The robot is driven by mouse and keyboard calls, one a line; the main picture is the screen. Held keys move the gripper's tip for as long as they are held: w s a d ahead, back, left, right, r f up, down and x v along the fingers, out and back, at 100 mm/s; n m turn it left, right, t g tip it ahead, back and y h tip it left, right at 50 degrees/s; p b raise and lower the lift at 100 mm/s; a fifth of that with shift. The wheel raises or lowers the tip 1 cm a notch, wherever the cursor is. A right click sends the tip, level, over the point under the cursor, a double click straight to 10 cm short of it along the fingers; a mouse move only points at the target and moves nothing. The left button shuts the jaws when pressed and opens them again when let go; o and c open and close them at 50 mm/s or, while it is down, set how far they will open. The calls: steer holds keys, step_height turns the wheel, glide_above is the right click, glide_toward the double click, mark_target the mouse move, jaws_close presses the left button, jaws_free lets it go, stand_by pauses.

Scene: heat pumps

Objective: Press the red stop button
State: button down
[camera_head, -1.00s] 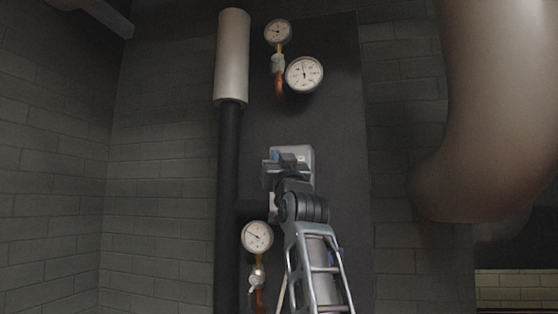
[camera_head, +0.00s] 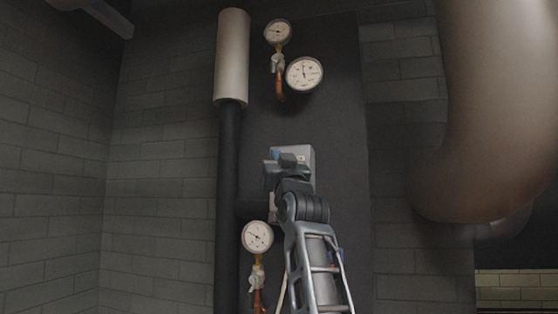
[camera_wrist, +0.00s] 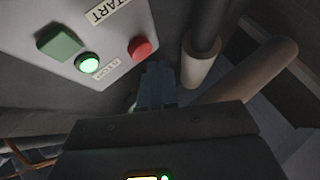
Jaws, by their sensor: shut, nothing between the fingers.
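The red button (camera_wrist: 142,48) is a round knob on the pale grey control box (camera_wrist: 95,38), in the upper middle of the wrist view. My gripper (camera_wrist: 158,72) is shut and empty. Its narrow fingers point up the picture and end just below the red button; I cannot tell whether they touch it. In the head view the box (camera_head: 306,154) is on the dark panel, mostly behind my arm, and its buttons are hidden there.
A green square button (camera_wrist: 58,42) and a lit green lamp (camera_wrist: 89,63) are on the same box. A vertical pipe (camera_head: 232,60) stands left of it. Gauges are above (camera_head: 304,74) and below left (camera_head: 257,237). A thick pipe (camera_head: 490,110) bends at right.

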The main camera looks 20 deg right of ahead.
steer(key=shift+w, duration=0.1)
steer(key=shift+w+d, duration=0.25)
steer(key=shift+w+d, duration=0.2)
steer(key=shift+w, duration=0.1)
stand_by(0.8)
stand_by(0.4)
steer(key=shift+s+a, duration=0.45)
steer(key=shift+s, duration=0.2)
steer(key=shift+s+a, duration=0.75)
steer(key=shift+s, duration=0.25)
steer(key=shift+s+a, duration=0.7)
steer(key=shift+s, duration=0.3)
steer(key=shift+s, duration=0.15)
